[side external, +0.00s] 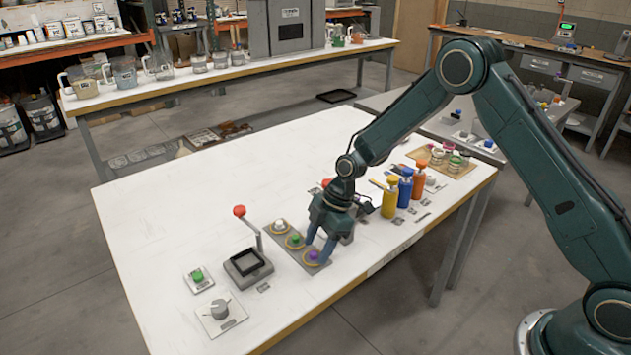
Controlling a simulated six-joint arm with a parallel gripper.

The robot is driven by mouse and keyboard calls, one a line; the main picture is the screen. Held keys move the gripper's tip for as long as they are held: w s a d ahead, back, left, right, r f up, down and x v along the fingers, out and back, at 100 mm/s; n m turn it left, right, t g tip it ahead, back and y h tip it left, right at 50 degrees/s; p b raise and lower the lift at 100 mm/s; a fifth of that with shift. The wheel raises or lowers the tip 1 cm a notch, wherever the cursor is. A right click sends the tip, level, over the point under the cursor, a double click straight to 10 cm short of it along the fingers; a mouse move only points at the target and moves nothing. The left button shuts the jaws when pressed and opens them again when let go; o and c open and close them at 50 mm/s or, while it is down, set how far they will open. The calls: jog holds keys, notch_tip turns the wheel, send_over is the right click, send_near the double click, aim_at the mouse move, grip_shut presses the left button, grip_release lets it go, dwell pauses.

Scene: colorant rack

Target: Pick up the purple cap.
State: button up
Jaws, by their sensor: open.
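The purple cap (313,255) sits at the near end of a grey plate (277,225) on the white table.
A lever device with a red knob (239,211) and black frame (248,263) stands left of the plate. Yellow (390,198), blue (405,188) and orange (420,181) bottles stand right. The table's back left is clear.

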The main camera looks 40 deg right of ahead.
jog(key=shift+x, duration=0.8)
jog(key=c, duration=0.7)
